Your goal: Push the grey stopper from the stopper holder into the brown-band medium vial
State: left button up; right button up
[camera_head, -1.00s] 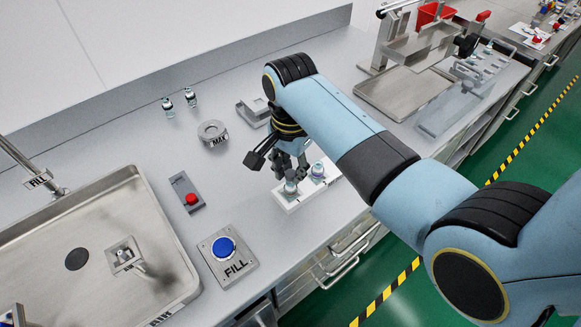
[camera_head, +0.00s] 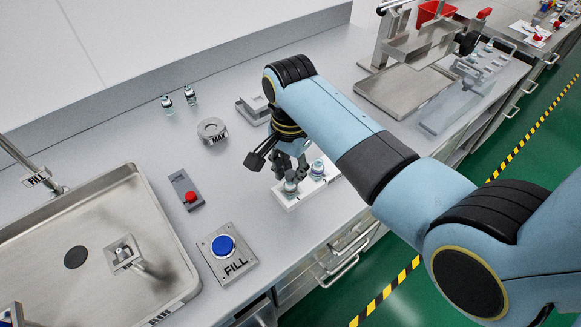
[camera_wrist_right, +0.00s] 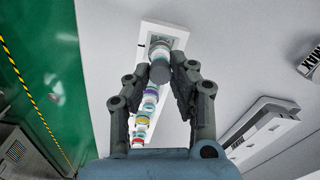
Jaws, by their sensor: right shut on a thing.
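My right gripper (camera_head: 289,184) is over the white holder (camera_head: 283,199) on the bench, its fingers pointing down. In the right wrist view the gripper (camera_wrist_right: 160,88) is shut on the grey stopper (camera_wrist_right: 160,73), a dark grey cylinder between the fingertips. The stopper is at the top of a clear vial (camera_wrist_right: 161,51); I cannot tell how deep it sits, and this vial's band colour is not clear. A second capped vial (camera_head: 318,168) stands upright in the holder to the right. My left gripper is not in view.
Two small vials (camera_head: 178,101) stand at the back. A round MAX device (camera_head: 212,131) is left of the gripper. A red-button box (camera_head: 190,195) and blue FILL button (camera_head: 223,246) lie nearer the sink (camera_head: 150,225). The bench's front edge is close to the holder.

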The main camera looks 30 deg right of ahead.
jog(key=shift+f, duration=0.35)
dwell(0.5)
jog(key=o, duration=0.8)
jog(key=shift+o, duration=0.2)
